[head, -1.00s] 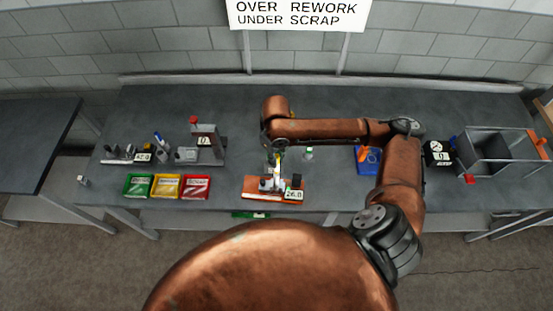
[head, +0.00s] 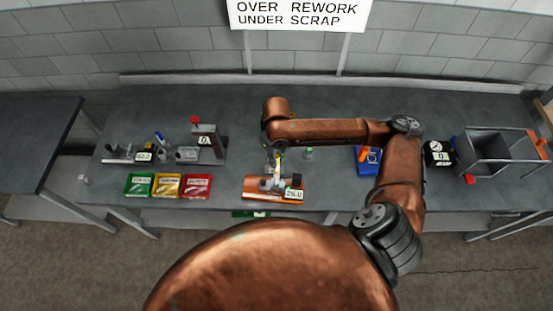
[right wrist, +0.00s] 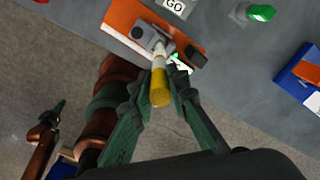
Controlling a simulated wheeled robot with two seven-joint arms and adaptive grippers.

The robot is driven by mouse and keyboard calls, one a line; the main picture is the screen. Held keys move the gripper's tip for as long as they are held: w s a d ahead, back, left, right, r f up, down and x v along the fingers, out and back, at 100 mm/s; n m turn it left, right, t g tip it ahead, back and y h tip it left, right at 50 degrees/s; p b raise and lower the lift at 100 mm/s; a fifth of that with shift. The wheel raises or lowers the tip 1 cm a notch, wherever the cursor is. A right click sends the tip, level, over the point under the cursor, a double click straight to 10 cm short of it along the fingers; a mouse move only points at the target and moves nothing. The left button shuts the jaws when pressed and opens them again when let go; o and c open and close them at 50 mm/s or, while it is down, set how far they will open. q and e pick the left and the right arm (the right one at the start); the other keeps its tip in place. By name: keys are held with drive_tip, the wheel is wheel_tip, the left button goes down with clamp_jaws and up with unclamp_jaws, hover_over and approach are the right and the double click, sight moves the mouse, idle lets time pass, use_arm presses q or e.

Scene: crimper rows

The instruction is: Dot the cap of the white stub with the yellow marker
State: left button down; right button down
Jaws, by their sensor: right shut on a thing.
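My right gripper (right wrist: 158,88) is shut on the yellow marker (right wrist: 160,97), which has a yellow near end and a white body. Its far end points down at the grey clamp (right wrist: 145,33) on the orange fixture (right wrist: 122,17). In the head view the gripper (head: 276,160) is over that fixture (head: 254,194). I cannot tell the white stub and its cap apart from the marker's far end, or whether they touch. A small dark gripper (right wrist: 52,115), apparently my left one, is at the left of the wrist view, far from the fixture; its opening is unclear.
A green-topped item (head: 309,154) stands right of the fixture. Green (head: 139,184), yellow (head: 167,186) and red (head: 196,187) trays line the front left.

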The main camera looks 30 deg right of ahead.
sight(277, 156)
drive_tip(key=shift+f, duration=0.4)
idle(0.4)
drive_tip(key=shift+r, duration=0.1)
idle(0.3)
wheel_tip(277, 156, up, 4)
drive_tip(key=p, duration=0.5)
drive_tip(key=shift+r, duration=1.4)
